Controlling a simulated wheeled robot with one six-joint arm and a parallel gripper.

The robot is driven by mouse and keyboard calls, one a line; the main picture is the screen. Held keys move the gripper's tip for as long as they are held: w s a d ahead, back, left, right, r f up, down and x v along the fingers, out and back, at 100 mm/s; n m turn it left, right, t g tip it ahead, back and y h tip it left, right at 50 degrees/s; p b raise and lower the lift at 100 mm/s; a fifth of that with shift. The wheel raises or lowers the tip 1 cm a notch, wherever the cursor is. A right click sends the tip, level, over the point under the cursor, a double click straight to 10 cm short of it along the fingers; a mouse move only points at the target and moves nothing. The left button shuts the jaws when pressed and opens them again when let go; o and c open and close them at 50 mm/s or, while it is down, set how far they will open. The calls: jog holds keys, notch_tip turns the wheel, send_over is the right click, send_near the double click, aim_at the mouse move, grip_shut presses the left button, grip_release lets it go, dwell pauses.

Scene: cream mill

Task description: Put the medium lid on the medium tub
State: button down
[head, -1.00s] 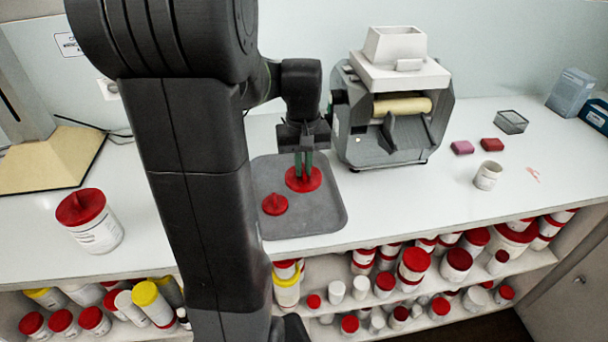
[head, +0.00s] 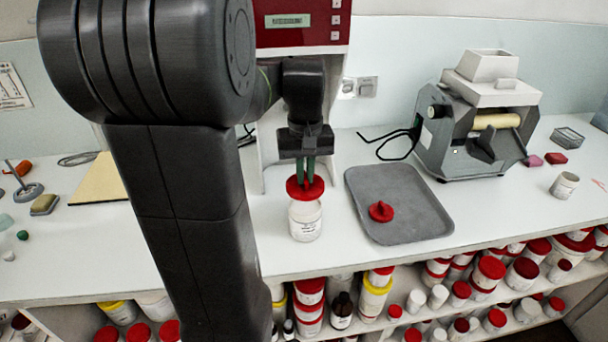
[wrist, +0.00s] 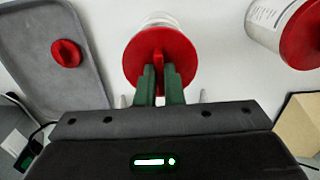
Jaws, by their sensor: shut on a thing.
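My gripper (head: 306,182) is shut on the upright grip of a red medium lid (head: 294,190). The lid also shows in the wrist view (wrist: 140,62), between the green fingers (wrist: 160,88). The white medium tub (head: 306,222) stands upright on the counter directly under the lid, with a printed label. Its top is hidden by the lid, and I cannot tell whether lid and rim touch. In the wrist view, part of the tub (wrist: 160,19) shows past the lid's far edge. A smaller red lid (head: 381,211) lies on the grey tray (head: 415,222).
A larger tub with a red lid (wrist: 305,42) stands close by in the wrist view. A red-fronted machine (head: 300,38) rises behind the medium tub. A grey mill (head: 475,140) stands right of the tray. Shelves below the counter hold many containers.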

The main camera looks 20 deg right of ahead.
aim_at(305, 191)
jog(key=shift+f+b, duration=1.65)
jog(key=shift+f, duration=0.6)
jog(key=shift+f+p, duration=0.4)
jog(key=shift+f, duration=0.2)
dwell(1.3)
jog(key=c, duration=1)
grip_release()
jog(key=shift+r, duration=0.1)
jog(key=shift+r+p, duration=2.05)
jog(key=shift+r, duration=0.15)
